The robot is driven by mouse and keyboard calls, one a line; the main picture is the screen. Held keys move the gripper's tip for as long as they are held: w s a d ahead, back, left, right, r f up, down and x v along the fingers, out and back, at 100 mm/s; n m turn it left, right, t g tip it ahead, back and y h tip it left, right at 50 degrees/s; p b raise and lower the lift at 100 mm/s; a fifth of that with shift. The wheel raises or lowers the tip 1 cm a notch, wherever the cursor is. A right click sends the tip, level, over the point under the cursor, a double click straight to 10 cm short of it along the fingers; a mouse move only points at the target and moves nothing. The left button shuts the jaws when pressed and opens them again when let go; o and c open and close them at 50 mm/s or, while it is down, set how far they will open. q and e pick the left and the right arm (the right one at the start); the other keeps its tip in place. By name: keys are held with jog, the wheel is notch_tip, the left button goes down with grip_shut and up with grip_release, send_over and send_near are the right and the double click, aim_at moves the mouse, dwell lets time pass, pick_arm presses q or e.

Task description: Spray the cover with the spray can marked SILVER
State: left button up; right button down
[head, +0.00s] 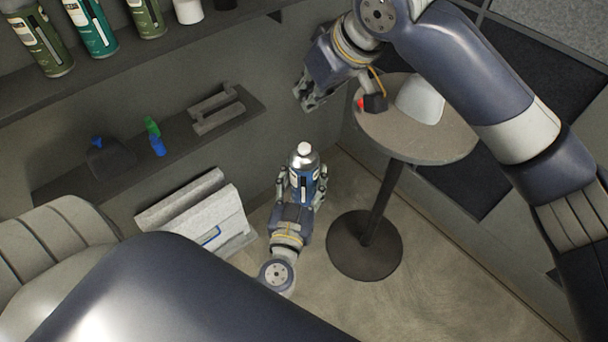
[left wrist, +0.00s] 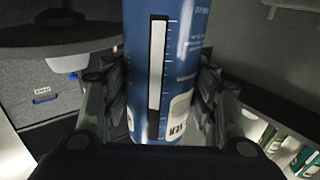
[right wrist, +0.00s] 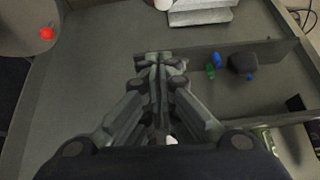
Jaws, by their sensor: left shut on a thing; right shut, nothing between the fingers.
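A blue spray can (head: 304,188) with a silver shoulder and white cap stands upright in my left gripper (head: 302,180). The fingers close around its sides. The can fills the middle of the left wrist view (left wrist: 165,65); I cannot read the word SILVER on it. A pale rounded piece, apparently the cover (head: 420,103), lies on the round table (head: 410,143), partly hidden behind my right arm. My right gripper (head: 307,98) is shut and empty, left of the table. Its closed fingers show in the right wrist view (right wrist: 160,62).
A small dark object with a red part (head: 372,103) is at the table's left edge. Several cans stand on the upper shelf (head: 150,48). The lower shelf (head: 180,140) holds small green and blue items and a grey bracket (head: 216,110). Pale blocks (head: 205,215) are left of my left gripper.

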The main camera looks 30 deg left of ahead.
aim_at(302, 144)
jog(key=shift+n+h, duration=0.3)
jog(key=shift+s+d+f, duration=0.1)
jog(key=shift+s+f, duration=0.15)
jog(key=shift+f, duration=1)
jog(key=shift+s+d+f, duration=0.1)
jog(key=shift+s+f, duration=0.15)
jog(key=shift+f, duration=1.05)
jog(key=shift+s+f, duration=0.25)
jog(key=shift+f, duration=1)
jog(key=shift+f, duration=0.15)
jog(key=shift+f, duration=0.75)
jog(key=shift+r, duration=2.55)
